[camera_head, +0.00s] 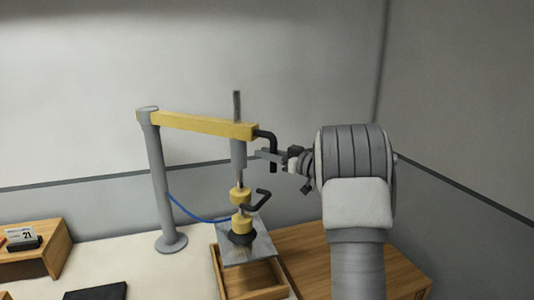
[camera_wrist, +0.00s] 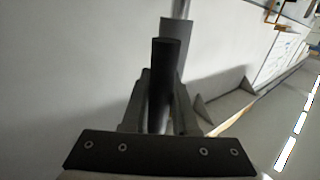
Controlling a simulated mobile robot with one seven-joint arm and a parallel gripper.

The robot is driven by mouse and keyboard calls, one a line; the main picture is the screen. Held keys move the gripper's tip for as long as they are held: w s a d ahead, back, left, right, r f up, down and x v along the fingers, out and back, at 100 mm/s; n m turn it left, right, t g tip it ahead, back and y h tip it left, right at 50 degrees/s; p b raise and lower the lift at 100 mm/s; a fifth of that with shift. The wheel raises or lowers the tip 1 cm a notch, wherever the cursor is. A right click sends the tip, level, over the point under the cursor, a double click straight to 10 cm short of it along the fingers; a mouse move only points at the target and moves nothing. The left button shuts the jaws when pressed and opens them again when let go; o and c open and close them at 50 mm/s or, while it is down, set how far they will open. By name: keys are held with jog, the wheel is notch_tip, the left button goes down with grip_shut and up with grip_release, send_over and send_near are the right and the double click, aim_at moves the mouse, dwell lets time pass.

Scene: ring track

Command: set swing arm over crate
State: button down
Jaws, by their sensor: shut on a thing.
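The swing arm (camera_head: 195,123) is a yellow beam on a grey upright post (camera_head: 158,180). A grey vertical cylinder (camera_head: 238,153) hangs at its free end, with yellow blocks (camera_head: 241,222) and a black base below it. My gripper (camera_head: 271,155) is shut on the black bent handle (camera_head: 268,135) at the beam's end. In the wrist view the dark handle bar (camera_wrist: 162,85) stands between my fingers, with a grey tube behind it. The wooden crate (camera_head: 256,291) is below the beam's free end in the picture. A grey plate (camera_head: 262,248) hides its back part.
A blue hose (camera_head: 195,215) runs from the post to the yellow blocks. A second black handle (camera_head: 258,201) sticks out beside them. A wooden box with a calendar (camera_head: 20,236) and a dark flat pad (camera_head: 97,291) lie left. A wooden surface (camera_head: 320,250) is right of the crate.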

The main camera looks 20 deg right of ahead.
jog(key=shift+a+r, duration=0.1)
jog(key=c, duration=0.7)
grip_release()
jog(key=b+v, duration=0.3)
jog(key=v, duration=1.4)
jog(key=shift+s, duration=0.2)
